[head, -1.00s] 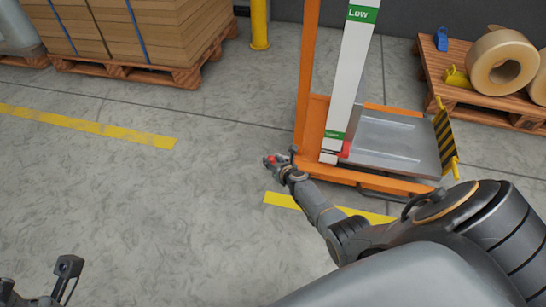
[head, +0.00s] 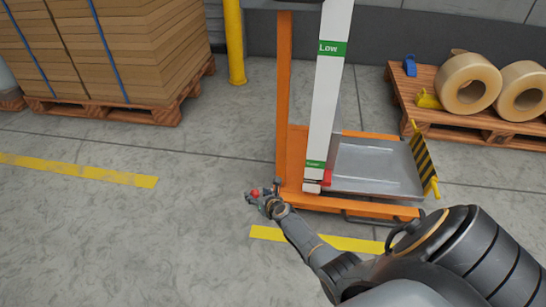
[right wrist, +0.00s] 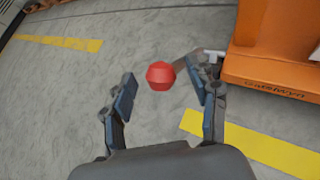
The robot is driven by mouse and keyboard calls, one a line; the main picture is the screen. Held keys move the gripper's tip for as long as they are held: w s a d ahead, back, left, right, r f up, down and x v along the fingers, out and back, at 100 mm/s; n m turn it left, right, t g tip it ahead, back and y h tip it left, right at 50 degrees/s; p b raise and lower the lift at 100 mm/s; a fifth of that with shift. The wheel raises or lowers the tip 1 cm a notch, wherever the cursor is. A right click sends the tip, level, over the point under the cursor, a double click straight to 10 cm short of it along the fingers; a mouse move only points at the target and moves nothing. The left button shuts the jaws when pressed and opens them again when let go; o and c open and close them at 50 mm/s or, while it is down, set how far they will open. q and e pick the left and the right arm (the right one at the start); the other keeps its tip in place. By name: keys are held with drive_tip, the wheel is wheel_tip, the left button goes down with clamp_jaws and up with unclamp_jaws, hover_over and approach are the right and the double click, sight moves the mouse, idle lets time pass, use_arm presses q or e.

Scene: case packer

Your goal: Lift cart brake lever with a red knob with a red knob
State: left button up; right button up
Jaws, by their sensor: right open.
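The red knob (right wrist: 160,75) is on the end of the cart's brake lever (right wrist: 186,60), low at the cart's near left corner. In the right wrist view the knob lies just ahead of and between the open fingertips of my right gripper (right wrist: 170,88), with a gap on both sides. The lever runs right behind the right finger toward the orange cart base (right wrist: 270,75). In the head view the knob (head: 255,193) shows at the fingers of my right gripper (head: 260,198); contact cannot be told there. My left gripper is out of view.
The orange cart (head: 284,110) has a white mast marked "Low" (head: 325,100) and a grey metal platform (head: 375,165). A pallet with tape rolls (head: 468,82) stands back right, stacked cardboard (head: 120,45) back left. Floor left of the knob is clear.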

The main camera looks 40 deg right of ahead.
drive_tip(key=s+a, duration=0.2)
drive_tip(key=s, duration=1)
drive_tip(key=shift+w, duration=0.1)
